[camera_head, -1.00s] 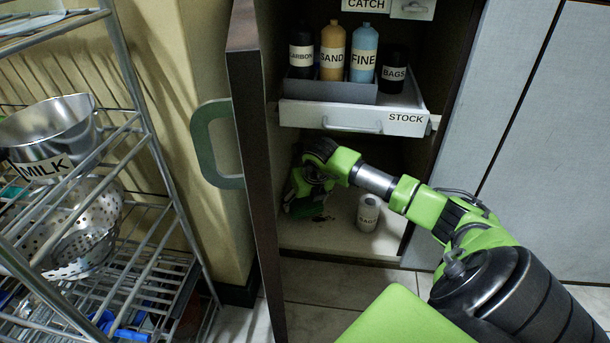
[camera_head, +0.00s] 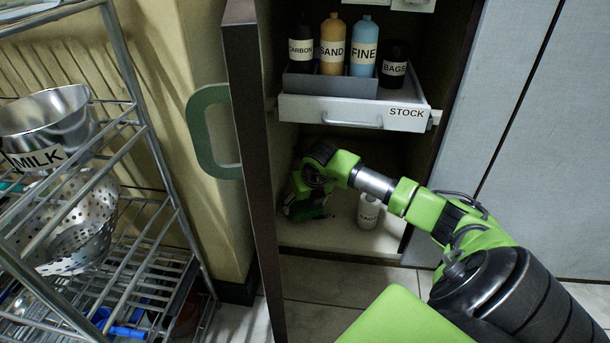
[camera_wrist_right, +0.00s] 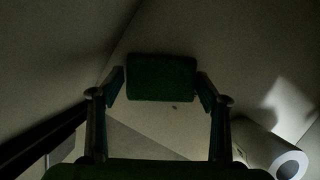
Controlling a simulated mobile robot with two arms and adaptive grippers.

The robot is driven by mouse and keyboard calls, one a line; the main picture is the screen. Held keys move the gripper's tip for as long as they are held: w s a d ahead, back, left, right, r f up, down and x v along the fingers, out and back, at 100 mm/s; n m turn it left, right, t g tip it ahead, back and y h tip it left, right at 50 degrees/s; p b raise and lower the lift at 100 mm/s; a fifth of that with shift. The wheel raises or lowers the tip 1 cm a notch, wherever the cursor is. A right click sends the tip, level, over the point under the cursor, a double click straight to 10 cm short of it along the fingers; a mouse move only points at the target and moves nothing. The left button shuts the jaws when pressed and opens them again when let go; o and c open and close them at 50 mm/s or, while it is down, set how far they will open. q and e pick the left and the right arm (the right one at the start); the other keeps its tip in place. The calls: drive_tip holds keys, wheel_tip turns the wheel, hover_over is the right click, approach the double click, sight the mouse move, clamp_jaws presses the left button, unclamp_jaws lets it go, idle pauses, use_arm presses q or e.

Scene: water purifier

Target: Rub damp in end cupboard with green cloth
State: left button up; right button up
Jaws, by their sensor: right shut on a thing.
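The end cupboard (camera_head: 330,240) stands open, and my right arm reaches into its lower compartment. My right gripper (camera_head: 306,208) is low at the left side, close to the cupboard floor. In the right wrist view it is shut on the green cloth (camera_wrist_right: 162,77), a dark green block between the two fingertips. In the head view I cannot clearly tell the cloth from the green gripper. A small dark speck (camera_wrist_right: 175,107) shows on the pale surface by the cloth; no clear damp patch can be made out in the dim light. My left gripper is not in view.
A white labelled bottle (camera_head: 368,211) stands right of the gripper; it also shows in the wrist view (camera_wrist_right: 278,155). The STOCK drawer (camera_head: 350,113) with bottles sits above my arm. The open door (camera_head: 254,170) is at left, beside a wire rack (camera_head: 150,190).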

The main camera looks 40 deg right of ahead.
drive_tip(key=shift+f, duration=0.7)
